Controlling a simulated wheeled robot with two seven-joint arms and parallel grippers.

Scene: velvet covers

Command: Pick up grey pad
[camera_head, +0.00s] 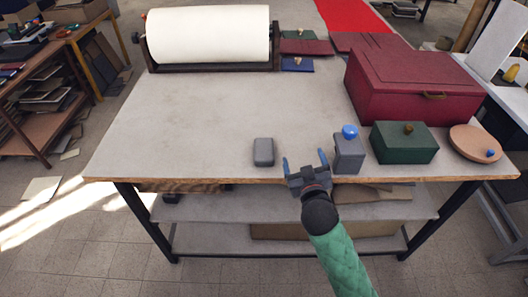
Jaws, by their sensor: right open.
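The grey pad (264,152) is a small rounded block lying flat near the front edge of the table, left of my right gripper. My right gripper (305,163) reaches in from the bottom over the table's front edge. Its two blue-tipped fingers are apart and nothing is between them. It is to the right of the pad and does not touch it. My left gripper is not in view.
Right of my gripper stand a grey block with a blue knob (349,152), a green box (404,143), a round tan disc (475,144) and a large red box (412,85). A white roll (208,35) lies at the back. The table's (185,120) left and middle are clear.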

